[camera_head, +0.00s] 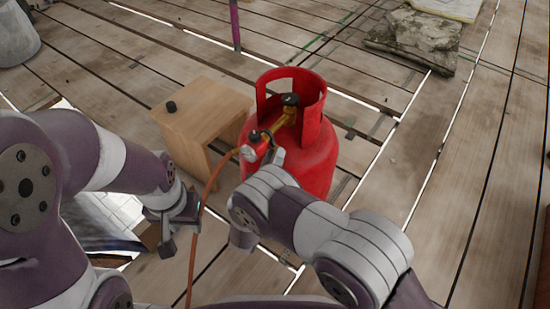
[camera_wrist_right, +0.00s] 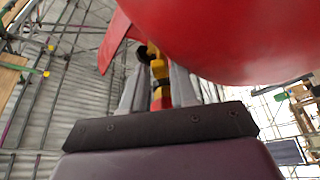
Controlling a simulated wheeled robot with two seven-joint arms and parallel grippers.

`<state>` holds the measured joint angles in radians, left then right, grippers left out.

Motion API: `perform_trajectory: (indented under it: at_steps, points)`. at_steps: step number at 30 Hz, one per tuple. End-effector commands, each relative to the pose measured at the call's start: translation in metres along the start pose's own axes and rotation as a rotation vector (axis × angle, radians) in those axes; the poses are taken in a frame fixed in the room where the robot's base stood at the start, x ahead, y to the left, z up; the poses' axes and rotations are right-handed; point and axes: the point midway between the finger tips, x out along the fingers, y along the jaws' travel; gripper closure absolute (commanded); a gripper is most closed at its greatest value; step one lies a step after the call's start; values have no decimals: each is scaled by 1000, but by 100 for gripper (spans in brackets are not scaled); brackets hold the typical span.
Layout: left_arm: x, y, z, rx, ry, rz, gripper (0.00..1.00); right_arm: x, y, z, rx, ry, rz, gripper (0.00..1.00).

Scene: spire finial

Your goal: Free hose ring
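A red gas cylinder (camera_head: 312,165) stands upright with a brass valve (camera_head: 287,117) inside its collar. A regulator with a red-and-white face (camera_head: 254,148) sits at the valve's near side. An orange-brown hose (camera_head: 212,178) runs from it down to the picture's bottom edge. My right gripper (camera_head: 277,157) is at the regulator's right side. In the right wrist view its fingers stand on both sides of a red-and-yellow banded part (camera_wrist_right: 160,92); contact is unclear. My left gripper (camera_head: 184,222) is beside the hose, at its left; its finger gap is unclear. I cannot make out a separate hose ring.
A wooden stool (camera_head: 203,115) with a small black knob-like piece (camera_head: 171,107) on top stands left of the cylinder, close to it. A stone block (camera_head: 414,40) lies at the back right. A purple pole (camera_head: 235,25) stands behind. The plank floor at right is clear.

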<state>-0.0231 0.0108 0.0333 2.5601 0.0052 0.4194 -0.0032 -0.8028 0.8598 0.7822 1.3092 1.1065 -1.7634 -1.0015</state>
Motion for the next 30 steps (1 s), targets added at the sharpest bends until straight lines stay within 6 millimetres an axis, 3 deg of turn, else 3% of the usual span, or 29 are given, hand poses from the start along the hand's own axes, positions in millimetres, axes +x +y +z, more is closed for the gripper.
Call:
perform_trajectory:
  at_steps: [5,13,15,16,23,30]
  points:
    - [5,0,0,0,0,0,62,12,0,0,-1,0,-1,72]
    - [4,0,0,0,0,0,62,13,0,-1,0,1,-1,72]
    - [4,0,0,0,0,0,62,13,0,0,0,1,-1,95]
    - [4,0,0,0,0,0,62,13,0,0,0,1,-1,100]
    - [2,0,0,0,0,0,62,13,1,-1,-5,1,-4,100]
    - [-19,0,-2,0,0,0,62,14,9,-4,-75,0,-33,100]
